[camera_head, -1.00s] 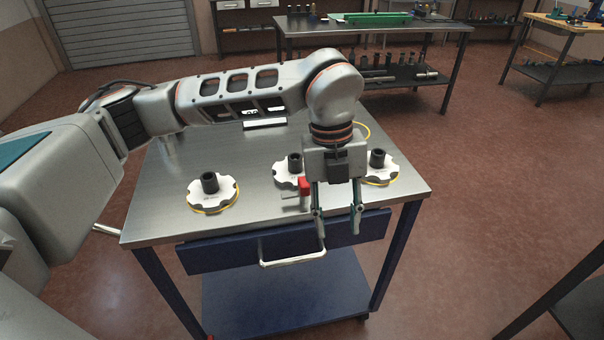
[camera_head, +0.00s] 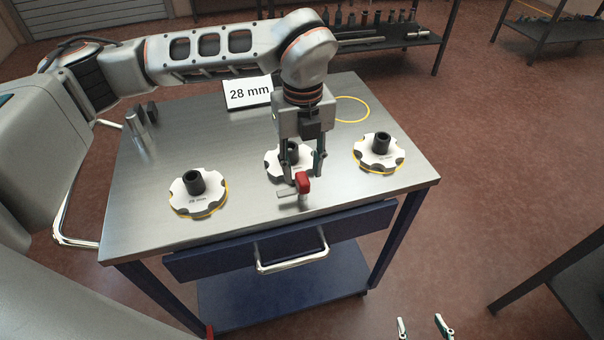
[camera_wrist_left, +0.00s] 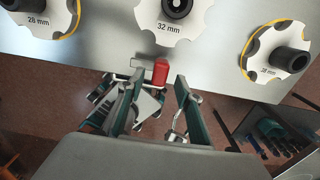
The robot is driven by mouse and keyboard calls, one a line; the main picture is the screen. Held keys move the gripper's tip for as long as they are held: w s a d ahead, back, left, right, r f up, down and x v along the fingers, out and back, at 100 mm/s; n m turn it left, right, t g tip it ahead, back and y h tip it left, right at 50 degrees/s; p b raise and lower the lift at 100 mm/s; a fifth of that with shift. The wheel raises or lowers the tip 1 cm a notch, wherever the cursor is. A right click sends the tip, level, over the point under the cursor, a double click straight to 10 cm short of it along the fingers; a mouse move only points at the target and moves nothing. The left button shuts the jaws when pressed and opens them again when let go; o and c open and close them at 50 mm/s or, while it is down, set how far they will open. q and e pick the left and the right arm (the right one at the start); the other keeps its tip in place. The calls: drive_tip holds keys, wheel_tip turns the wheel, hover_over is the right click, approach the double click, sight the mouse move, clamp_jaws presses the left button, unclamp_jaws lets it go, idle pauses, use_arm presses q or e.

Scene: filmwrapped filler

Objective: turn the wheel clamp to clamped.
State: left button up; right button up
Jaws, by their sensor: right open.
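The clamp's red handle (camera_head: 303,184) with its short metal bar (camera_head: 287,193) is at the table's front edge, before the middle wheel (camera_head: 275,165). In the left wrist view the red handle (camera_wrist_left: 160,72) lies between the finger lines, with gaps beside it. My left gripper (camera_head: 303,176) points down over the handle, open; contact cannot be told. The middle wheel reads 32 mm in the wrist view (camera_wrist_left: 168,27) and is partly hidden by the fingers in the head view. My right gripper (camera_head: 421,325) is open and empty at the bottom edge, away from the table.
A left wheel (camera_head: 198,196) and a right wheel (camera_head: 379,156), each with a black hub, flank the middle one on the metal table (camera_head: 130,226). A 28 mm sign (camera_head: 248,93) and a yellow ring (camera_head: 351,109) are behind. A drawer handle (camera_head: 292,262) sticks out in front.

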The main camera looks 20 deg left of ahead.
sight(303, 177)
use_arm(q)
wheel_tip(303, 177, down, 3)
drive_tip(key=shift+f, duration=0.25)
use_arm(e)
drive_tip(key=shift+w+r, duration=0.35)
drive_tip(key=shift+r, duration=0.25)
use_arm(q)
clamp_jaws()
